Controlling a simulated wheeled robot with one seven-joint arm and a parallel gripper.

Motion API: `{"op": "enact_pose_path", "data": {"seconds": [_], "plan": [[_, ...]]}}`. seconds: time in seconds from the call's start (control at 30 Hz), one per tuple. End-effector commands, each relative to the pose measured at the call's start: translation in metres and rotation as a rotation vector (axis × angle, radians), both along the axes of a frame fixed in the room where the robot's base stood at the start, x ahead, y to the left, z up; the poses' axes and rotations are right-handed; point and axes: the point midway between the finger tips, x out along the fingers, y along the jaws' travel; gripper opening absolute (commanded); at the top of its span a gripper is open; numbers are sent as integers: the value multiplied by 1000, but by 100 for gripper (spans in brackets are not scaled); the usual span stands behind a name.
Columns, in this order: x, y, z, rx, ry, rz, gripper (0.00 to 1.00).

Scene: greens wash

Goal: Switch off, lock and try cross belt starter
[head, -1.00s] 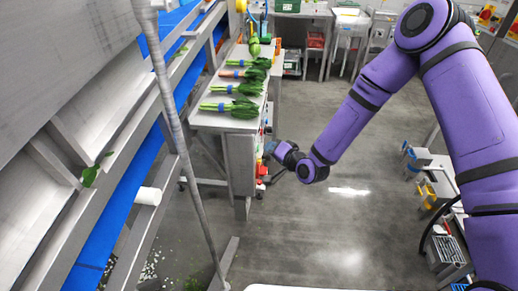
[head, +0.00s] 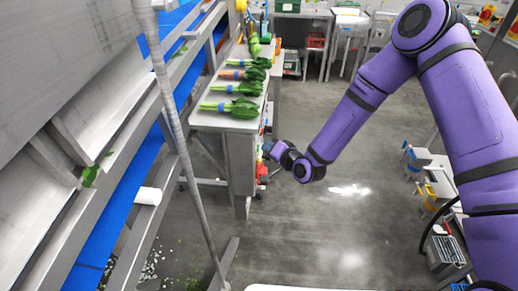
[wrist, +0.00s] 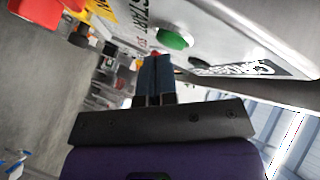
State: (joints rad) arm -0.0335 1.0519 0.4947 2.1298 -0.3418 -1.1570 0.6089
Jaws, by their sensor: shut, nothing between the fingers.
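In the wrist view the light grey starter box (wrist: 215,20) fills the upper right, tilted in the picture. A round green button (wrist: 174,38) stands out from its face beside START lettering. A black label (wrist: 240,68) with white letters, only partly legible, is on the same face. My gripper (wrist: 156,58) is shut and empty, its dark fingertips close to the box just below the green button; I cannot tell whether they touch. In the head view my gripper (head: 268,147) is at the right side of the bench's end post, and the box face is mostly hidden there.
Red and yellow items (wrist: 90,14) hang at the upper left of the wrist view. In the head view a steel bench (head: 215,119) carries several bunches of greens. A blue conveyor belt (head: 125,205) runs along the left. The floor (head: 310,235) right of the bench is clear.

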Motion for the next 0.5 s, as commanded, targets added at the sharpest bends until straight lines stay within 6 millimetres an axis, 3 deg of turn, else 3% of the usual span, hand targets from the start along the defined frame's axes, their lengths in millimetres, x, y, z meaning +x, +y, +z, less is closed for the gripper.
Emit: {"op": "enact_pose_path", "data": {"seconds": [0.5], "plan": [[0, 6, 0, 0, 0, 0, 0]]}}
